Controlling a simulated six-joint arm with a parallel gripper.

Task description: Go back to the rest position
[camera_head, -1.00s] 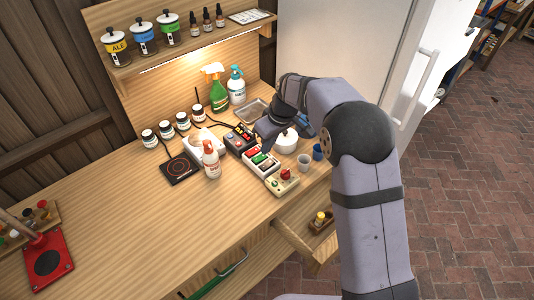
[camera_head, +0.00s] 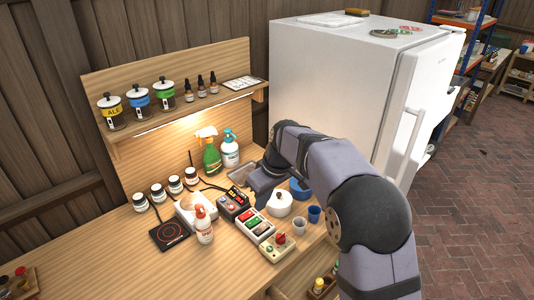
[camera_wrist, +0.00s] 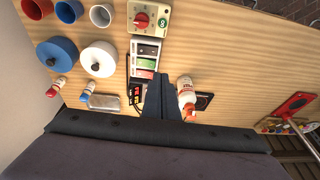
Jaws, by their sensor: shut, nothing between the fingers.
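My gripper (camera_wrist: 162,98) is shut and empty in the wrist view, its fingers pointing down over the bench near the switch box (camera_wrist: 146,56). In the head view my arm reaches in from the right and folds back over the bench. There the gripper end (camera_head: 252,196) is near the white lidded pot (camera_head: 280,204) and the black box with red displays (camera_head: 232,203). The fingertips are hard to make out in that view.
A white bottle with a red top (camera_head: 204,226) stands beside a black hot plate (camera_head: 169,235). Cups (camera_head: 314,213) and a control box with a red knob (camera_head: 277,247) are at the right. A white fridge (camera_head: 335,75) stands behind.

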